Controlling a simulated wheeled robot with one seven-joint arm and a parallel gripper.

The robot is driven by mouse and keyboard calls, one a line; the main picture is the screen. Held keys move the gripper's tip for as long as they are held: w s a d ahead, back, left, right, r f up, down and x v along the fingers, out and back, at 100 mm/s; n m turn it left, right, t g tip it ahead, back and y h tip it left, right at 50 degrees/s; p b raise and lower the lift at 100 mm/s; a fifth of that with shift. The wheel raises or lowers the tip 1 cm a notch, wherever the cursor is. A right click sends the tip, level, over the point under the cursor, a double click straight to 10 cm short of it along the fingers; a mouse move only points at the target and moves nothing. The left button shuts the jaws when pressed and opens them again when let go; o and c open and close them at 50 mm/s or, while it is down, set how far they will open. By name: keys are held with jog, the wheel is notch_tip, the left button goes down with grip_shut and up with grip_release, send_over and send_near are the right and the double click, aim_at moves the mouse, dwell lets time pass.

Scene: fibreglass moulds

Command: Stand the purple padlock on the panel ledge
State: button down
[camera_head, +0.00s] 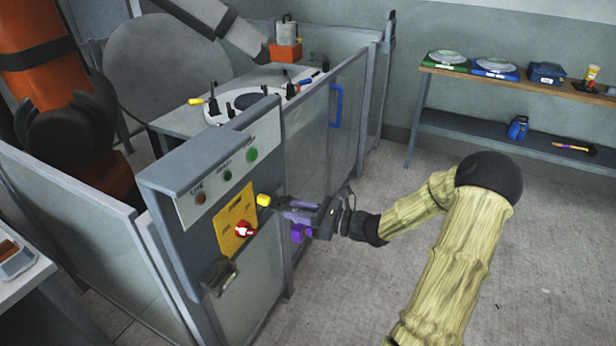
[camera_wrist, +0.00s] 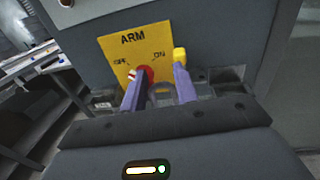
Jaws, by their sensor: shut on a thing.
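My gripper (camera_head: 290,211) is shut on the purple padlock (camera_head: 302,235), at the right side of the grey control panel in the head view. Purple body shows just below the fingers; the rest is hidden by the gripper. In the wrist view, my gripper's two purple fingers (camera_wrist: 160,88) point at the panel, with a greyish curved part between them. The panel (camera_head: 210,152) has a flat, sloping grey top that is bare. I cannot tell whether the padlock touches the panel or a ledge.
The panel's yellow plate (camera_head: 236,222) carries a red switch (camera_head: 243,230), marked ARM, OFF and ON in the wrist view. A yellow knob-like piece (camera_head: 263,199) is close to my fingertips. Lamps and a green button (camera_head: 252,154) sit above. Open floor lies right; a shelf (camera_head: 520,85) stands behind.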

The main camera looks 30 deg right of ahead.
jog(key=s+a+f+n+g+y, duration=0.1)
jog(key=s+a+f, duration=0.2)
jog(key=a+f, duration=0.2)
jog(key=s+a+f+n+g+y, duration=0.1)
jog(key=s+a+f, duration=0.2)
jog(key=a+f, duration=0.3)
notch_tip(320, 180, down, 4)
jog(key=shift+s+r+g, duration=0.15)
jog(key=shift+g, duration=0.15)
